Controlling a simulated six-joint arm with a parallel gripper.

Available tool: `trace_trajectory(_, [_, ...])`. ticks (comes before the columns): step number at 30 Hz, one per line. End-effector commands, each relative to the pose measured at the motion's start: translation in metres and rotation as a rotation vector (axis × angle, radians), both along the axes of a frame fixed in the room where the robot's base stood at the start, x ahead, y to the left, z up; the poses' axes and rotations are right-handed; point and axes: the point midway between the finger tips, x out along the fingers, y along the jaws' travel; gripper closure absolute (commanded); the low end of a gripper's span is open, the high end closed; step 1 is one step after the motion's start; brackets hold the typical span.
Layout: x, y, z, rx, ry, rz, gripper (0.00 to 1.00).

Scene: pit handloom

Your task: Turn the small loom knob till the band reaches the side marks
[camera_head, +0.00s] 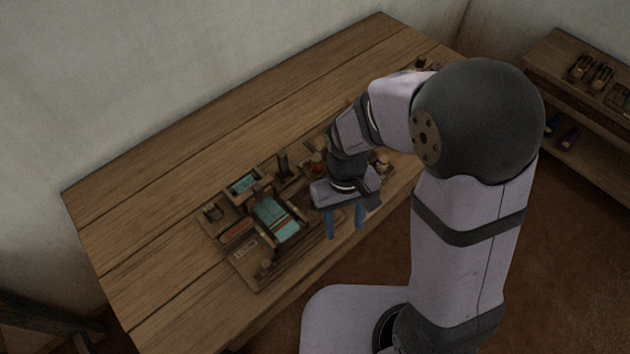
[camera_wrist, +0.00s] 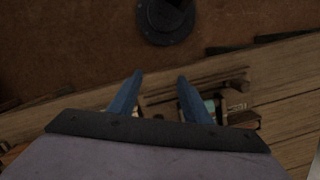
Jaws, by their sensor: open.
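The small loom (camera_head: 248,258) is a wooden board with frames near the table's front edge in the head view. A teal band (camera_head: 277,219) lies across its middle. A small round knob-like part (camera_head: 266,265) stands at its front corner; I cannot tell for certain that it is the task's knob. The side marks are too small to make out. My gripper (camera_head: 345,228) points down, open and empty, to the right of the loom and apart from it. In the wrist view, my gripper's blue fingers (camera_wrist: 160,78) are spread, with part of the loom (camera_wrist: 237,87) behind them.
The wooden table (camera_head: 160,250) is clear at its left and back. Several small items, one orange (camera_head: 317,160), stand right of the loom, partly hidden by my arm. A shelf (camera_head: 575,80) with tools is at the right.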

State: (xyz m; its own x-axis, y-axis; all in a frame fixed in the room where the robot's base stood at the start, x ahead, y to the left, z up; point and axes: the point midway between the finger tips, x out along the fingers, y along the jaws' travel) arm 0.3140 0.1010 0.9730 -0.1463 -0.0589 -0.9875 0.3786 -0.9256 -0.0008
Motion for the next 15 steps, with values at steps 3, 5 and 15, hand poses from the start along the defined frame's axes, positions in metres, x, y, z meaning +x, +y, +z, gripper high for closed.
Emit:
trace_trajectory(3, [0.046,0.036,0.002,0.027,-0.035,0.131,0.56])
trace_trajectory(5, [0.070,0.047,0.007,0.046,-0.065,0.189,0.56])
trace_trajectory(15, [0.118,0.068,0.042,0.101,-0.131,0.564,0.56])
